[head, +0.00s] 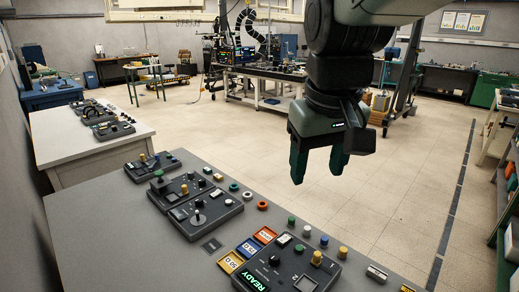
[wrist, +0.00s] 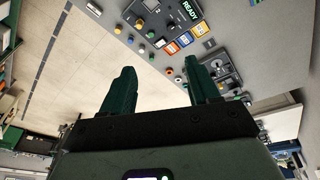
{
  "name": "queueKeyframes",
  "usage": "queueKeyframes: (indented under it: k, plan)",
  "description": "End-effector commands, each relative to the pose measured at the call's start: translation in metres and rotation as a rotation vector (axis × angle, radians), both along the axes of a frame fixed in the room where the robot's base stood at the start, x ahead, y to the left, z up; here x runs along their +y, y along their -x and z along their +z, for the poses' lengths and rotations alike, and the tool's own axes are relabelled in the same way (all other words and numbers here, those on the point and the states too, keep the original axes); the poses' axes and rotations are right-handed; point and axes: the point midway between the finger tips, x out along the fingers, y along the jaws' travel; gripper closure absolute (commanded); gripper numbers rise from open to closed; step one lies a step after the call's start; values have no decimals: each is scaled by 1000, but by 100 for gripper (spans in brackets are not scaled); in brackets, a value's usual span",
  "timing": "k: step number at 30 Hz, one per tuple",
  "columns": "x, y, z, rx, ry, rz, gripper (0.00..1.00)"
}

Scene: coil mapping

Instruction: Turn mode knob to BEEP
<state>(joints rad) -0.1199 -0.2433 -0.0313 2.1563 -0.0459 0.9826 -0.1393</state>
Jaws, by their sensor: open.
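A dark control box (head: 290,275) with a green-lit READY display (head: 256,280) stands at the front of the grey table. A small black round knob (head: 274,260) and a yellow-topped part (head: 316,258) are on it. Which part is the mode knob, and any BEEP mark, is too small to tell. The READY display also shows upside down at the top of the wrist view (wrist: 190,10). My gripper (head: 318,170) is open and empty, in the air above and beyond the box, its fingers pointing down. Its green fingers (wrist: 158,75) are spread in the wrist view, touching nothing.
Beside the box lie blue, orange and yellow label tiles (head: 248,247) and several small coloured caps. More control boxes with upright levers (head: 196,217) stand farther back on the grey table. A white table (head: 90,140) is behind. Open floor (head: 400,190) lies to the right.

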Motion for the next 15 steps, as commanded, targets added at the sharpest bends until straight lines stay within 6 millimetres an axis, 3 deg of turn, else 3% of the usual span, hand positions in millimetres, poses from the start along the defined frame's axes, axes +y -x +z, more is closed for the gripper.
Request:
queueKeyframes:
  k: [3, 8, 15]
  plan:
    - [10, -45, -22, 95, 37, 71, 40]
    - [25, -98, -63, 211, 86, 167, 40]
    - [50, -160, -154, 385, 163, 318, 40]
